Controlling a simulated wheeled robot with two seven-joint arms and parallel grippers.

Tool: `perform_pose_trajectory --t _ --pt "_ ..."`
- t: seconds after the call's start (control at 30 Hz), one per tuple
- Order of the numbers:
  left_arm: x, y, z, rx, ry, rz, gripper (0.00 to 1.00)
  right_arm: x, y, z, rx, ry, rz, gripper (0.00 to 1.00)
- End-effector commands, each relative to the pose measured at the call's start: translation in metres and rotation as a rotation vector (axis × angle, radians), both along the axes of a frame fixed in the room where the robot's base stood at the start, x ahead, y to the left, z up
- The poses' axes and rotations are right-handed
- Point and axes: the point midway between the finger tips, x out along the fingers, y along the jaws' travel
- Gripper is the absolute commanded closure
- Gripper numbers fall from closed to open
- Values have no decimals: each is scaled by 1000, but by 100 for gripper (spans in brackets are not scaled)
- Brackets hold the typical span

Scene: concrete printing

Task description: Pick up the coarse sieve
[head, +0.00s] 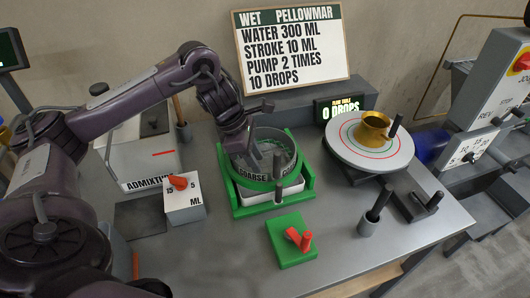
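My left gripper (240,143) reaches down from the upper left to the sieve's back-left rim. Its fingertips overlap the rim in the head view; I cannot tell whether they touch or grip it. My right gripper is not in view.
An admixture box (140,165) and a dial box (184,198) stand left of the holder. A green block with a red lever (290,242) is in front. A round flow table (345,145) with a brass cone (372,130) is at right. A recipe board (292,50) stands behind.

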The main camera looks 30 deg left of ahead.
Motion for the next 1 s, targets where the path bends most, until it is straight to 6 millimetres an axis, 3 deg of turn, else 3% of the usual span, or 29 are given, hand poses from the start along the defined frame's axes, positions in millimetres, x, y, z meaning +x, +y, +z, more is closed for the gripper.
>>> perform_pose_trajectory --t 0.23,0.5,0.77,1.0 --pt "1 -11 -24 -3 4 0 70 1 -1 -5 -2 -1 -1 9" --pt "6 -23 -52 -1 2 2 70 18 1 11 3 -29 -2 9" --pt "7 -23 -56 0 0 2 70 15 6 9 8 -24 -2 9" --pt "7 -23 -55 0 0 2 100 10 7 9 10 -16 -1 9"
